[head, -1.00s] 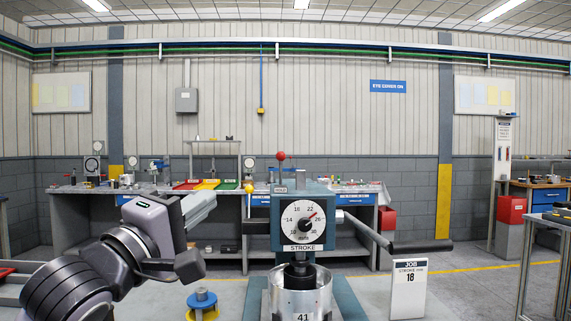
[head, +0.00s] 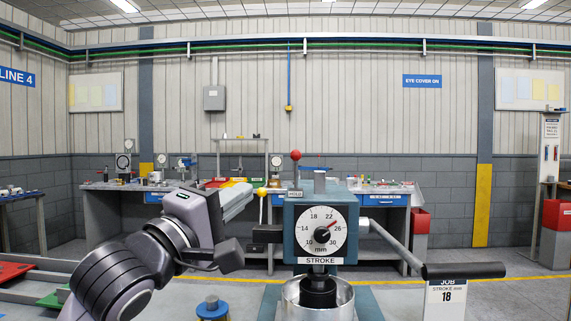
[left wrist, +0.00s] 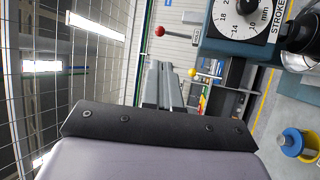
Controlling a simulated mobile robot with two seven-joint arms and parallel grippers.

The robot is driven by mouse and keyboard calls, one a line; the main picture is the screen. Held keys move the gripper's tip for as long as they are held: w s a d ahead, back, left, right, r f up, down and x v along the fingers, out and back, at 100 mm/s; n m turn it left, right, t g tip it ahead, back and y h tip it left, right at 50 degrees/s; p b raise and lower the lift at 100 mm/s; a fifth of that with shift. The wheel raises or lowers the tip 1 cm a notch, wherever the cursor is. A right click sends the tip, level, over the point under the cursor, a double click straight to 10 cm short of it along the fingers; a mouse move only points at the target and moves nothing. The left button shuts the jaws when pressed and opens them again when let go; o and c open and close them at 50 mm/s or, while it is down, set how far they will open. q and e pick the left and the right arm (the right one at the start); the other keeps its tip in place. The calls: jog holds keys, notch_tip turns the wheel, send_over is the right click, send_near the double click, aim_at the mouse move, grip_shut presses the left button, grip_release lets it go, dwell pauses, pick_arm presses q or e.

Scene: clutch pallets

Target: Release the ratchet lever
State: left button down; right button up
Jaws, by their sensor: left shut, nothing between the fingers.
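The blue-grey press (head: 348,205) stands right of centre in the head view. A lever with a red ball (head: 295,155) stands upright by the HOLD plate (head: 295,193). A yellow-ball lever (head: 262,192) is at the press's left side. I cannot tell which is the ratchet lever. My left gripper (head: 242,197) is shut and empty, left of both balls and apart from them. In the left wrist view its fingers (left wrist: 164,85) point toward the red ball (left wrist: 160,31) and yellow ball (left wrist: 193,72). My right gripper is out of view.
A long handle with a black grip (head: 463,271) reaches right from the press. A JOB card (head: 446,299) reads stroke 18. A metal cup (head: 341,300) sits under the ram. A blue spool (head: 212,308) stands at front left. Workbenches line the back wall.

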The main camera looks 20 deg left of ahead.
pick_arm(q)
jog(key=p, duration=0.3)
send_near(292, 157)
jog(key=x, duration=0.5)
jog(key=shift+d+r, duration=0.15)
jog(key=shift+p+x, duration=0.4)
jog(key=shift+x, duration=0.45)
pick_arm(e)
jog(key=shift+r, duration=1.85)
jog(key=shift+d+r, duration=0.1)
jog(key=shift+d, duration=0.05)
